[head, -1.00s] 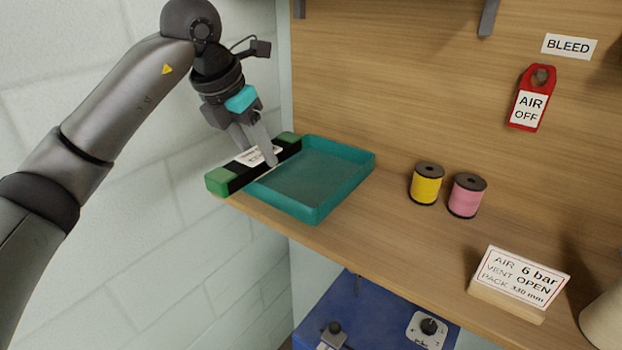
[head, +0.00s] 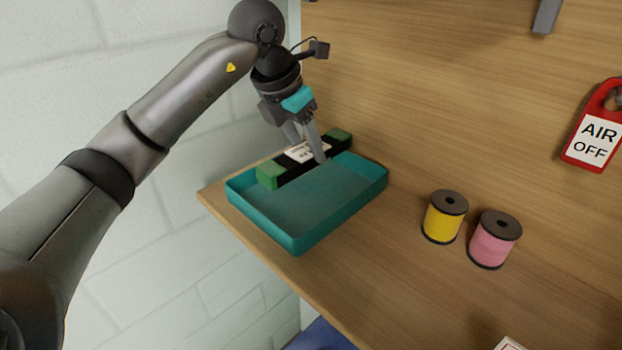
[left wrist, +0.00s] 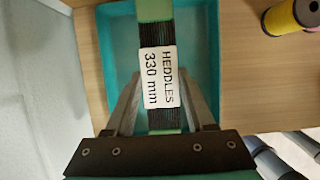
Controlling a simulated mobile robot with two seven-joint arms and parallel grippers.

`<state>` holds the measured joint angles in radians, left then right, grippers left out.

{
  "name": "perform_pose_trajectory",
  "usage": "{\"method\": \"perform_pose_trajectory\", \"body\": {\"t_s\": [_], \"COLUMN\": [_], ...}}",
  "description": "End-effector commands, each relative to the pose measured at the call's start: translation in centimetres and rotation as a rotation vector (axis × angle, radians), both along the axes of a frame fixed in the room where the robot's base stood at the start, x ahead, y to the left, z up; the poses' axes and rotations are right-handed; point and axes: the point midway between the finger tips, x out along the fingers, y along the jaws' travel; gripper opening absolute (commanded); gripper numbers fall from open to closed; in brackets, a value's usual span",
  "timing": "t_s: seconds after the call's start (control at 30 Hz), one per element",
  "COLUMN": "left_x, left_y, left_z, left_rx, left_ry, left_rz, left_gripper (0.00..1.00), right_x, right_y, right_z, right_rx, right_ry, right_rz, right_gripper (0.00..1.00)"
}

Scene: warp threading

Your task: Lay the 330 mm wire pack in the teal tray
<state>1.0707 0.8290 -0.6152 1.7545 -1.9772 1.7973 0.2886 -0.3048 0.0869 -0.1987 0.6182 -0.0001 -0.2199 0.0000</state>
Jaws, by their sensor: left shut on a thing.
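The wire pack (head: 292,173) is a long black bar with green ends and a white label. In the left wrist view the label on the pack (left wrist: 157,78) reads HEDDLES 330 mm. My left gripper (head: 307,157) is shut on the pack near its middle; its fingers also show in the left wrist view (left wrist: 158,88). The tray floor in view is empty. My right gripper is not in view.
The tray stands on a wooden shelf (head: 370,275) near its left end. A yellow spool (head: 444,217) and a pink spool (head: 494,240) stand right of it. A red AIR OFF tag (head: 594,128) hangs on the back panel. A pale wall is at left.

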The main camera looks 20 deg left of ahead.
Motion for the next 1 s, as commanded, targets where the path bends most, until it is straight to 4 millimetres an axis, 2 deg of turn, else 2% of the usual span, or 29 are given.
{"method": "perform_pose_trajectory", "body": {"t_s": [0.1, 0.27, 0.5, 0.93, 0.97, 1.0], "left_x": [0.0, 0.0, 0.0, 0.1, 0.0, 0.0], "left_y": [0.0, 0.0, 0.0, 0.0, 0.0, 0.0], "left_z": [-1.7, -2.9, -6.1, -6.9, -7.1, -7.0], "left_rx": [-0.002, -0.001, -0.002, -0.001, 0.0, 0.0], "left_ry": [-0.002, -0.004, -0.002, -0.007, -0.003, -0.003], "left_rz": [0.0, 0.0, 0.001, 0.0, 0.0, 0.0], "left_gripper": [0.0, 0.0, 0.0, 0.0, 0.56, 0.6], "right_x": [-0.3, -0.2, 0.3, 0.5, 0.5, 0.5], "right_y": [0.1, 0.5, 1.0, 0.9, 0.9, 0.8], "right_z": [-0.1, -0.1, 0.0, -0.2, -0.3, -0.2], "right_rx": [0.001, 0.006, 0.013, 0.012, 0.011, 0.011], "right_ry": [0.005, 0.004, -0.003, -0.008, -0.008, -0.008], "right_rz": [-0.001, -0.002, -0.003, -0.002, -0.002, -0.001], "right_gripper": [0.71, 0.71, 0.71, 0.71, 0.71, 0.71]}}
